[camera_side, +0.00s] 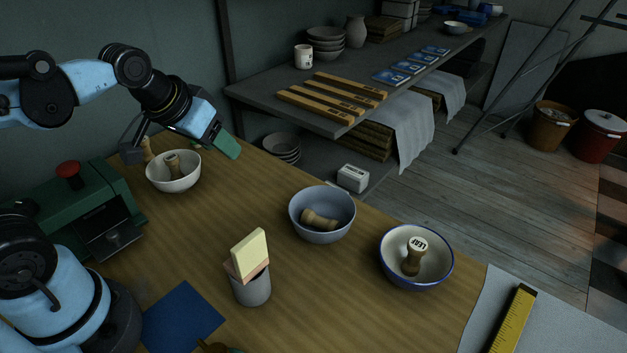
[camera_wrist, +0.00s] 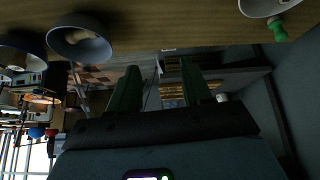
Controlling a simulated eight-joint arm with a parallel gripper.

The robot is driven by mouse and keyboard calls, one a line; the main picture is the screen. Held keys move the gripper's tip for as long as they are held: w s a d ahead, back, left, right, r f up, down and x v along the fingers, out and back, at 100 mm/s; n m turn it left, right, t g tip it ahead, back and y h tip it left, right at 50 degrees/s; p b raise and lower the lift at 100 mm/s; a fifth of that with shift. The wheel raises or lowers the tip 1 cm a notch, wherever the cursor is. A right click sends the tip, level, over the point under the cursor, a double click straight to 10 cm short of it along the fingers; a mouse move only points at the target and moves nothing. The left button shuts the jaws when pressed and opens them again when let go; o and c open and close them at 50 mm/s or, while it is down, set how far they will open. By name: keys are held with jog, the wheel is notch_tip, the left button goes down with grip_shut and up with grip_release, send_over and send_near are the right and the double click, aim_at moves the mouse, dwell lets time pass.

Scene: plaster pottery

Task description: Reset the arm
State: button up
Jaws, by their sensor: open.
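My gripper (camera_side: 226,147) is raised at the upper left of the side view, above and a little right of the white bowl (camera_side: 185,183). Its green fingers stand apart and empty in the wrist view (camera_wrist: 160,72). The white bowl holds a wooden stamp (camera_side: 172,164). A grey-blue bowl (camera_side: 322,232) in the middle holds a stamp (camera_side: 318,219) lying on its side.
A grey cup with sponges (camera_side: 252,290) stands near the front, by a blue mat (camera_side: 183,315). A green machine with a red knob (camera_side: 85,205) is at the left. A yellow ruler (camera_side: 513,318) lies front right. A shelf (camera_side: 290,95) stands behind the table.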

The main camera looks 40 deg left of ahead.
jog(key=shift+s+d+f+m+t, duration=0.4)
jog(key=shift+s+d+f+m, duration=0.3)
jog(key=shift+s+d+f, duration=0.3)
jog(key=shift+r, duration=0.15)
dwell(0.5)
